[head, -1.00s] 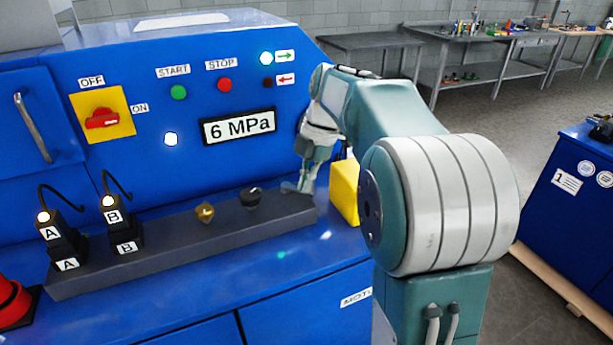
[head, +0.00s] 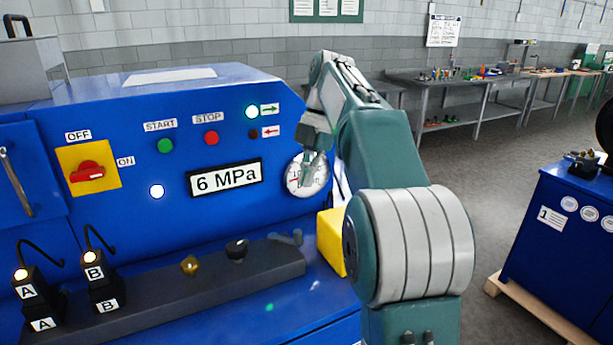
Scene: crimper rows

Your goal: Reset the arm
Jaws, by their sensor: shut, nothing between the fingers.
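My gripper (head: 308,170) hangs fingers-down at the end of my folded arm, in front of the round white gauge (head: 293,178) on the blue machine (head: 250,90). It partly covers the gauge, and its fingers are shut with nothing held. It is above the right end of the dark grey bar (head: 170,300). A brass fitting (head: 190,265) and a black fitting (head: 237,249) stand on that bar, apart from the gripper.
The panel has a red rotary switch (head: 87,173), a green START button (head: 165,146), a red STOP button (head: 211,138) and a 6 MPa display (head: 225,178). A yellow block (head: 331,240) sits beside my arm. A blue cabinet (head: 570,215) stands right; grey floor lies between.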

